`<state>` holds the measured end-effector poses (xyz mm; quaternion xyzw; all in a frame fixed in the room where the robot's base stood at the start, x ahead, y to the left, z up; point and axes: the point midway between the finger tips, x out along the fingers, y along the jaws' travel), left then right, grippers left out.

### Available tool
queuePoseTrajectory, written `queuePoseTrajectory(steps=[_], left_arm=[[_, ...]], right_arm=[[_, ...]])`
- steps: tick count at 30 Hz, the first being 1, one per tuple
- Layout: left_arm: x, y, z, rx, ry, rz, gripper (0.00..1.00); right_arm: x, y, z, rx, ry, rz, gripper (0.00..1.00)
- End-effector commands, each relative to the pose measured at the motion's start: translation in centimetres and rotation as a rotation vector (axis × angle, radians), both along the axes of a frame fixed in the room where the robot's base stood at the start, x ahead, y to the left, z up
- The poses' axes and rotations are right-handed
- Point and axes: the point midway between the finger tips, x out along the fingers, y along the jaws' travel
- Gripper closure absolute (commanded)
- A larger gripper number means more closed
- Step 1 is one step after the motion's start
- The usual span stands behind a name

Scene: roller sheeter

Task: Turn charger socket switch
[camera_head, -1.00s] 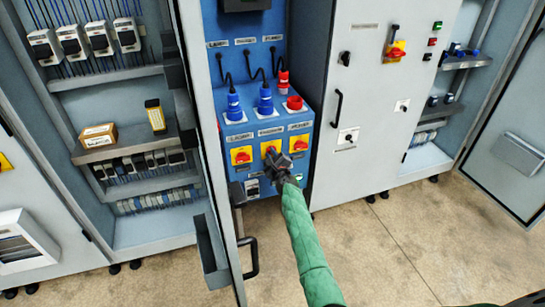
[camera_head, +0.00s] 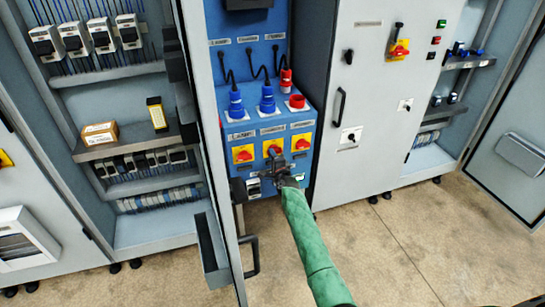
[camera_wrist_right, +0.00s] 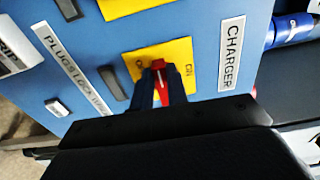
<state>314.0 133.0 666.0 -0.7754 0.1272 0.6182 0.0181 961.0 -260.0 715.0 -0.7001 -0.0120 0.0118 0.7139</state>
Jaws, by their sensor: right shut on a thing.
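The charger socket switch is a red rotary handle on a yellow plate (camera_head: 273,145), the middle of three on the blue socket panel (camera_head: 221,172). My right gripper (camera_head: 276,166) reaches it from below and hides part of it. In the right wrist view the red handle (camera_wrist_right: 161,80) is between the dark fingers of my right gripper (camera_wrist_right: 158,92), which is shut on it. The handle's white mark points towards the top of that picture, with "ON" to its right on the yellow plate (camera_wrist_right: 178,57). The CHARGER label (camera_wrist_right: 231,57) is beside the plate. My left gripper is out of view.
Similar red-on-yellow switches sit left (camera_head: 243,153) and right (camera_head: 300,143) of the middle one. Blue plugs (camera_head: 236,104) and a red socket (camera_head: 297,101) are above. An open cabinet door (camera_head: 214,150) stands close on the left. The floor in front is clear.

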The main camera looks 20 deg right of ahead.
Motion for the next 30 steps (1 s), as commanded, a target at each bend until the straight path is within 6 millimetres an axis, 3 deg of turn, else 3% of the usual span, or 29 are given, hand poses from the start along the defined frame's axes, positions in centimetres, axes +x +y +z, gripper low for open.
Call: queuePoseTrajectory(steps=[17, 18, 21, 30], left_arm=[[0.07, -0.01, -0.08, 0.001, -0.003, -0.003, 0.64], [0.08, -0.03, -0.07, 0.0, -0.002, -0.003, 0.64], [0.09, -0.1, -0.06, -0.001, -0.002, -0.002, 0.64], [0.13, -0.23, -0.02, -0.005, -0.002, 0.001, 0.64]], right_arm=[[-0.06, 0.15, -0.28, -0.035, 0.002, 0.002, 1.0], [-0.07, 0.15, -0.28, -0.035, 0.002, 0.002, 0.82], [-0.05, 0.13, -0.26, -0.035, 0.002, 0.002, 0.63], [-0.1, 0.06, -0.17, -0.034, 0.001, 0.001, 0.63]])
